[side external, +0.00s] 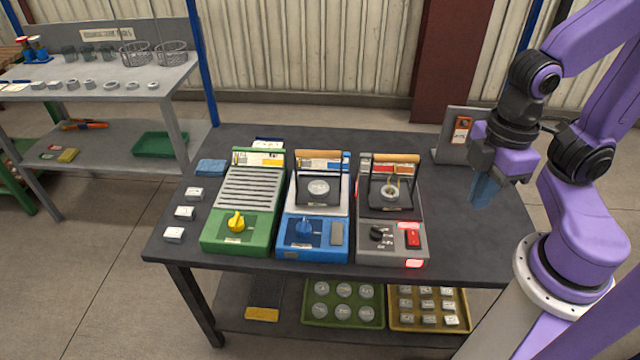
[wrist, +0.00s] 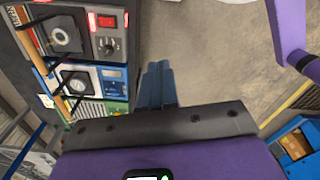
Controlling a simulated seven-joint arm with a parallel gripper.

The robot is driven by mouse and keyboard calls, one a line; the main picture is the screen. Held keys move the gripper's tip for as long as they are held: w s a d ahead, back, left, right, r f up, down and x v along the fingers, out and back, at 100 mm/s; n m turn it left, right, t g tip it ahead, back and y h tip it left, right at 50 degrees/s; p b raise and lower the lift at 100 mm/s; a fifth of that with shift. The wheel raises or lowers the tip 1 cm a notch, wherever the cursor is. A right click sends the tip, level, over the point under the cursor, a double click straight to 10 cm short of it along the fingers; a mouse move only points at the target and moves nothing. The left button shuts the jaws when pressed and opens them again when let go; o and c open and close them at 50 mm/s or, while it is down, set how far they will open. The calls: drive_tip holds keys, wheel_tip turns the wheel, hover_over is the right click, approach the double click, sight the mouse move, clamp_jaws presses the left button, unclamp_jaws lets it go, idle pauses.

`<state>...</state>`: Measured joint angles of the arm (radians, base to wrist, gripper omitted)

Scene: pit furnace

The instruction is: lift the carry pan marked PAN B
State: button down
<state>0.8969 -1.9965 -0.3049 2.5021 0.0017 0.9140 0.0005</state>
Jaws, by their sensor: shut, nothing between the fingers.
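Two dark carry pans with wooden bar handles sit on machines on the table. One pan (side external: 304,194) holds a round pale disc and stands on the blue unit. The other pan (side external: 376,201) holds a ring-shaped piece and stands on the grey unit. I cannot read PAN B on either. In the wrist view the grey unit's pan (wrist: 78,37) is at the upper left, with the blue unit's pan (wrist: 66,91) below it. My gripper (side external: 482,196) is shut and empty, above the table's right side, right of the grey unit. Its blue fingers (wrist: 157,75) show together in the wrist view.
The grey unit (side external: 398,250) has a lit red switch. The blue unit (side external: 313,251) and a green unit (side external: 232,246) stand to its left. A grey upright plate (side external: 448,140) stands at the table's back right. The tabletop (side external: 465,245) right of the grey unit is clear.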

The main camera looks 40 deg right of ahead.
drive_tip(key=c, duration=0.9)
unclamp_jaws()
drive_tip(key=m+t+h, duration=0.1)
drive_tip(key=m+h, duration=0.1)
drive_tip(key=m, duration=0.1)
hover_over(319, 152)
drive_tip(key=s+a, duration=0.1)
drive_tip(key=s, duration=0.1)
wheel_tip(319, 152, down, 4)
drive_tip(key=r, duration=0.1)
drive_tip(key=f, duration=0.4)
drive_tip(key=w+f, duration=0.1)
drive_tip(key=f, duration=0.2)
drive_tip(key=d+f, duration=0.1)
drive_tip(key=f, duration=0.3)
drive_tip(key=shift+w+d+f, duration=0.1)
drive_tip(key=shift+w+f, duration=0.05)
drive_tip(key=shift+f, duration=0.15)
drive_tip(key=shift+w+d+f, duration=0.1)
drive_tip(key=shift+w+f, duration=0.1)
drive_tip(key=shift+f, duration=0.7)
drive_tip(key=shift+w+f, duration=0.2)
drive_tip(key=shift+f, duration=0.65)
drive_tip(key=shift+w+d+f, duration=0.1)
drive_tip(key=shift+w+f, duration=0.1)
drive_tip(key=shift+f, duration=0.7)
